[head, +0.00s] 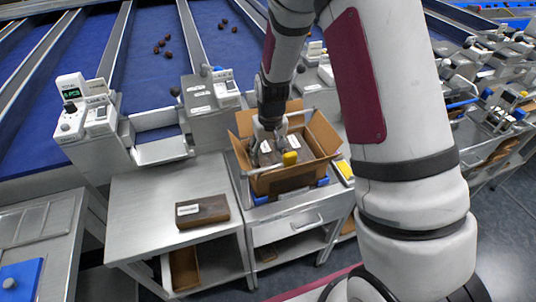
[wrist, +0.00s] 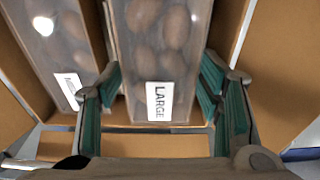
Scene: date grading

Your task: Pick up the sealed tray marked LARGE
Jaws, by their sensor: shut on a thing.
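The sealed tray marked LARGE (wrist: 180,60) is a clear-topped tray of brown dates in the wrist view. Its white label reads LARGE and sits at the near end. My gripper (wrist: 162,75) has its teal-padded fingers on both sides of this tray and is shut on it. The tray is inside or just above the open cardboard box (head: 275,183), where my gripper (head: 268,140) also reaches in the head view. A second sealed tray (wrist: 62,45) lies to its left, with a label I cannot read. In the head view, my gripper partly hides the trays.
A brown tray (head: 208,212) with a white label lies on the metal table (head: 140,205) left of the box. The box's raised flaps (head: 325,132) stand close around my gripper. Weighing units (head: 85,108) and blue lanes (head: 160,75) with loose dates are behind.

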